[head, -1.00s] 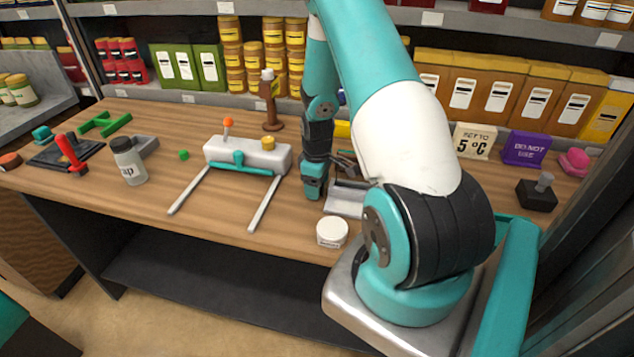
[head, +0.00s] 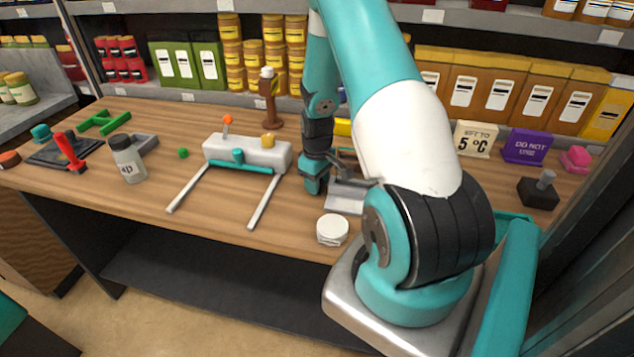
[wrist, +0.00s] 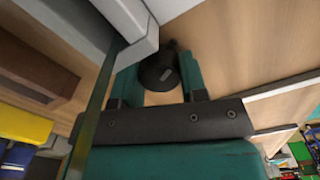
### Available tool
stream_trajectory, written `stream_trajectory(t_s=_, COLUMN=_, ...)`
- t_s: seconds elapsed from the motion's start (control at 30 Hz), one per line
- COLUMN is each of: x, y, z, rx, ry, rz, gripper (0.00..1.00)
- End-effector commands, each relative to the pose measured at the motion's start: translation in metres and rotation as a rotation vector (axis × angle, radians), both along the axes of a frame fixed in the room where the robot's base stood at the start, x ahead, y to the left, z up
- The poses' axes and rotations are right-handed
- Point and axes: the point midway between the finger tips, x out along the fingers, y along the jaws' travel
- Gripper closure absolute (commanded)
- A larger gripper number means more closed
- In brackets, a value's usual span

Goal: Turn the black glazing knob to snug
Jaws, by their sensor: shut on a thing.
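The black knob (wrist: 160,72) shows in the wrist view as a dark round piece with a small light mark. It sits between the two teal fingers of my gripper (wrist: 158,60), which is shut on it. In the head view my gripper (head: 313,187) points down near the middle of the bench, and the knob there is hidden behind it. A pale grey body (wrist: 140,45) lies close beside the left finger in the wrist view.
A white device (head: 247,152) with two long rails stands left of my gripper. A grey metal piece (head: 345,197) is just right of it. A round white container (head: 332,229) sits near the front edge. A brown bottle (head: 270,100) stands behind.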

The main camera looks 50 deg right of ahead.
Motion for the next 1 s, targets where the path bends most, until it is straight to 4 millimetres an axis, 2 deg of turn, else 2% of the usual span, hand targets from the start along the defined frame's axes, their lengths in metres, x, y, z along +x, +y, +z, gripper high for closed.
stream_trajectory(t_s=0.13, x=0.000, y=0.000, z=0.000, rx=-0.001, ry=0.000, rz=0.001, gripper=0.84)
stream_trajectory(t_s=0.17, x=0.000, y=0.000, z=0.001, rx=-0.001, ry=0.000, rz=0.001, gripper=0.56)
stream_trajectory(t_s=0.2, x=0.000, y=0.000, z=0.001, rx=-0.001, ry=0.000, rz=0.001, gripper=0.47)
stream_trajectory(t_s=0.27, x=0.000, y=0.000, z=0.000, rx=-0.001, ry=0.000, rz=0.002, gripper=0.35)
stream_trajectory(t_s=0.53, x=0.000, y=0.000, z=0.001, rx=-0.001, ry=0.000, rz=0.002, gripper=0.35)
stream_trajectory(t_s=0.67, x=0.001, y=-0.001, z=0.010, rx=-0.002, ry=-0.001, rz=0.003, gripper=0.35)
stream_trajectory(t_s=0.77, x=0.001, y=-0.001, z=0.026, rx=-0.004, ry=-0.005, rz=0.003, gripper=0.35)
stream_trajectory(t_s=1.0, x=0.001, y=-0.001, z=0.087, rx=-0.005, ry=-0.006, rz=0.002, gripper=0.35)
